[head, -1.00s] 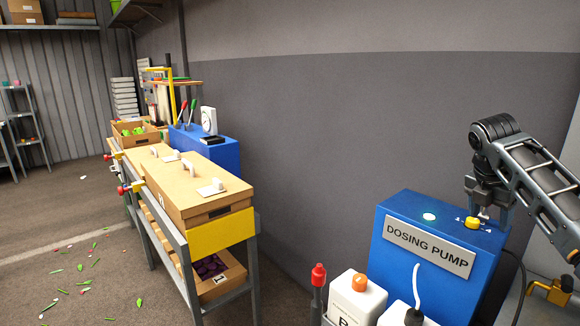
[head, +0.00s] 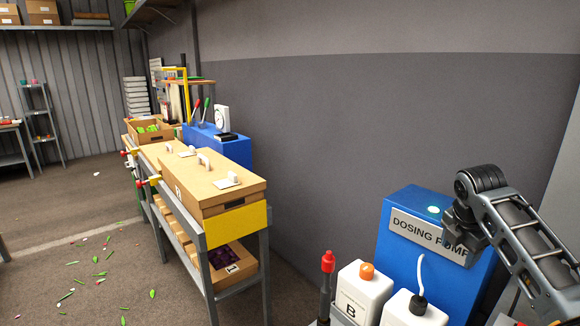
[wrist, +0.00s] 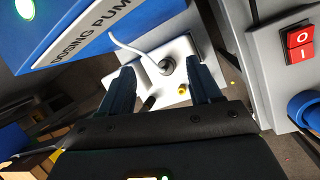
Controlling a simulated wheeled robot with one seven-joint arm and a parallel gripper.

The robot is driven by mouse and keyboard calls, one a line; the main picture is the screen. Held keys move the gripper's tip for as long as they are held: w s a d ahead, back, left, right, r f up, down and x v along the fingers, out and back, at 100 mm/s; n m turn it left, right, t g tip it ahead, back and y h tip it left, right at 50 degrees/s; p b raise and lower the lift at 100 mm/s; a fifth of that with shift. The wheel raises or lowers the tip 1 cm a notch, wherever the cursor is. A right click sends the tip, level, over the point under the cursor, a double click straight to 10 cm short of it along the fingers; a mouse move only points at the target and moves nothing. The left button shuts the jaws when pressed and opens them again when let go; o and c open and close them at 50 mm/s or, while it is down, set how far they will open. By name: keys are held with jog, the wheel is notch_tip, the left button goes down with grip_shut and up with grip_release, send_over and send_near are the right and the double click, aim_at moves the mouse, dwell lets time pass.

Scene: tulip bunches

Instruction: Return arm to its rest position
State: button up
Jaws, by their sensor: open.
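My gripper (wrist: 158,75) shows in the wrist view with its two dark fingers apart and nothing between them. It points toward a white container top (wrist: 178,50) with a tube, and a gap seems to lie between. In the head view my arm comes in from the right, and its wrist is bent down in front of the right side of the blue dosing pump (head: 405,270). The fingers cannot be made out there. The pump's lit green lamp (head: 433,210) shows; its yellow knob is hidden behind my arm.
A white bottle B with an orange cap (head: 362,292) and a black-capped one with a tube (head: 413,310) stand before the pump. A red-topped post (head: 327,270) is beside them. In the wrist view, a red switch (wrist: 299,38) is close right.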

jog(key=s+a+f+m+t+y, duration=0.2)
jog(key=s+a+f, duration=0.2)
jog(key=a+f, duration=0.35)
jog(key=s+a+f+m+t+y, duration=0.1)
jog(key=s+a+f+m, duration=0.15)
jog(key=a+f, duration=0.55)
jog(key=s+a+f+m+t, duration=0.1)
jog(key=s+a+f+m, duration=0.15)
jog(key=s, duration=0.25)
jog(key=s+a+f+m+t+y, duration=0.1)
jog(key=s+a+m, duration=0.1)
jog(key=s+a, duration=0.25)
jog(key=s+a+f+m+t, duration=0.1)
jog(key=s+a+m, duration=0.1)
jog(key=s, duration=0.4)
jog(key=s+d+r+m+t, duration=0.1)
jog(key=s+r+m, duration=0.2)
jog(key=s, duration=0.6)
jog(key=s+d+r+m+t+h, duration=0.1)
jog(key=s+r+m, duration=0.2)
jog(key=s, duration=0.6)
jog(key=s+d+r+m+t, duration=0.1)
jog(key=s+r+m+t, duration=0.15)
jog(key=s, duration=0.65)
jog(key=s+d+r+m, duration=0.2)
jog(key=s+d+r, duration=0.1)
jog(key=s+r, duration=0.5)
notch_tip(320, 180, up, 4)
jog(key=shift+f+t, duration=0.2)
jog(key=shift+t, duration=0.25)
